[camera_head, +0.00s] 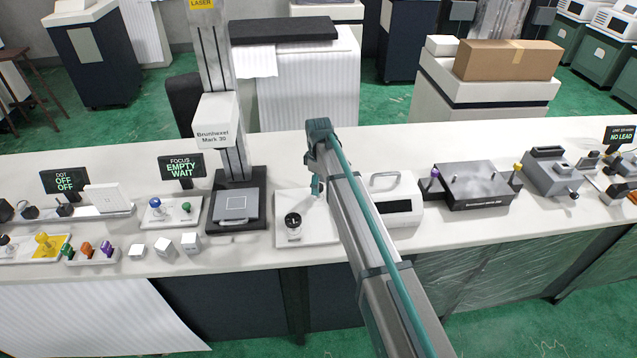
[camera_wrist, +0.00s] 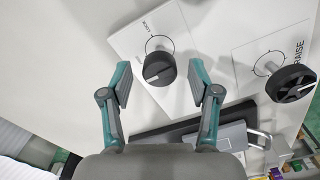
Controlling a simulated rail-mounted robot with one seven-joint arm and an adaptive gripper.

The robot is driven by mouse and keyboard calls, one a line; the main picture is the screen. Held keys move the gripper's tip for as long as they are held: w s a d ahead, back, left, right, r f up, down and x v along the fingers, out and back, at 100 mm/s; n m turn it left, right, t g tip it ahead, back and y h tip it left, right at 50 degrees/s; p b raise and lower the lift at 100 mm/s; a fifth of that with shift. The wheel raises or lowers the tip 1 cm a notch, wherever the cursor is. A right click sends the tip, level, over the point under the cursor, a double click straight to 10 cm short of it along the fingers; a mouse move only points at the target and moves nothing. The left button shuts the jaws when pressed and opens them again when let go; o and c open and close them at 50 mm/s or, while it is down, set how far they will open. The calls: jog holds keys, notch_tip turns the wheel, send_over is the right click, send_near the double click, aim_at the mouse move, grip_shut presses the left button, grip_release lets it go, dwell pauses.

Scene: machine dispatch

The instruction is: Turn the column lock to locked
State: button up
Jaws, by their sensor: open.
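The column lock is a round black knob (camera_wrist: 159,68) on a white plate (camera_wrist: 122,42) with a thin ring marking and the word LOCK in the wrist view. A pale line crosses the knob's face; which setting it marks is too small to tell. My gripper (camera_wrist: 160,84) is open, with one finger on each side of the knob and gaps showing on both sides. I cannot tell whether the fingertips are down at the knob's height. In the head view my gripper (camera_head: 317,186) is over the white control plate (camera_head: 317,236), and the lock knob is hidden there.
A second black knob (camera_wrist: 290,83) marked RAISE is close on the right in the wrist view; it shows in the head view (camera_head: 293,220). The laser column's dark base (camera_head: 258,190) stands left of the plate. A white handled case (camera_head: 398,187) stands right of my arm.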

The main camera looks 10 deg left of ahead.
jog(key=shift+c, duration=0.3)
jog(key=c, duration=1.1)
jog(key=shift+m+b, duration=0.3)
jog(key=shift+m, duration=0.2)
jog(key=m+b, duration=0.1)
jog(key=m, duration=0.2)
jog(key=shift+m+b, duration=0.3)
jog(key=shift+m, duration=0.1)
jog(key=m+b, duration=0.1)
jog(key=m, duration=0.3)
jog(key=shift+m, duration=0.3)
jog(key=m+b, duration=0.1)
jog(key=m, duration=0.3)
jog(key=m+b, duration=0.1)
jog(key=m, duration=0.3)
jog(key=shift+m, duration=0.4)
